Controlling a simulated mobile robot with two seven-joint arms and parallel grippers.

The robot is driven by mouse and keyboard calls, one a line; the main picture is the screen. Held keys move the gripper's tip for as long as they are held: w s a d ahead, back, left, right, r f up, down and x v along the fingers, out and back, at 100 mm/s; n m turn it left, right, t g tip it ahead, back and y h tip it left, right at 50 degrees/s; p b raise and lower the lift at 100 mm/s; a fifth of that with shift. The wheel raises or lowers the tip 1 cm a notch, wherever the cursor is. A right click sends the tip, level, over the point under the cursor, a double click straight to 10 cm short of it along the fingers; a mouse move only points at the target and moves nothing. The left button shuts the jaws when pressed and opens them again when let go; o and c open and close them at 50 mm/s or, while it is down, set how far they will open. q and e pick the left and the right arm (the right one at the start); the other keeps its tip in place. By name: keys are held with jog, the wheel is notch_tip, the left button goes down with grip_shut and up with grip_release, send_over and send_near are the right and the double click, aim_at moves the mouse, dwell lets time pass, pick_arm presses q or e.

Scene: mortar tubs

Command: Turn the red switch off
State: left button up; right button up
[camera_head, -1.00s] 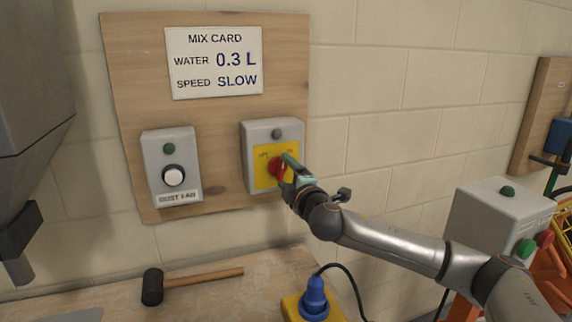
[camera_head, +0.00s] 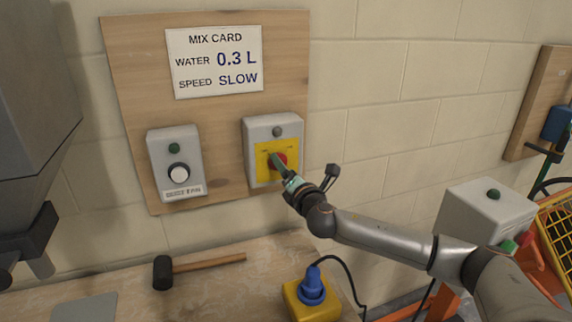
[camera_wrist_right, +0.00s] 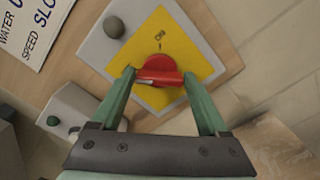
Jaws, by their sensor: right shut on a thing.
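The red switch (camera_head: 282,159) is a round knob on a yellow plate, on a grey box (camera_head: 290,124) fixed to a wooden board. In the right wrist view the red switch (camera_wrist_right: 158,65) has a raised bar lying roughly across the picture. My right gripper (camera_head: 275,160) is at the knob, its green fingers partly covering it in the head view. In the wrist view the right gripper (camera_wrist_right: 157,74) is shut on the red switch, one finger at each end of the bar. The marks on the yellow plate are too small to read. My left gripper is out of view.
A second grey box (camera_head: 163,143) with a white button (camera_head: 178,173) is left on the board. A mix card (camera_head: 214,62) hangs above. A mallet (camera_head: 200,266) and a blue plug on a yellow box (camera_head: 306,308) are below. A grey control box (camera_head: 480,213) stands right.

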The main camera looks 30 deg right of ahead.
jog(key=shift+n, duration=0.6)
jog(key=o, duration=1.2)
jog(key=shift+o, duration=0.2)
jog(key=shift+s, duration=0.1)
jog(key=b+v, duration=0.2)
jog(key=v, duration=1)
jog(key=shift+s, duration=0.2)
jog(key=shift+f, duration=0.1)
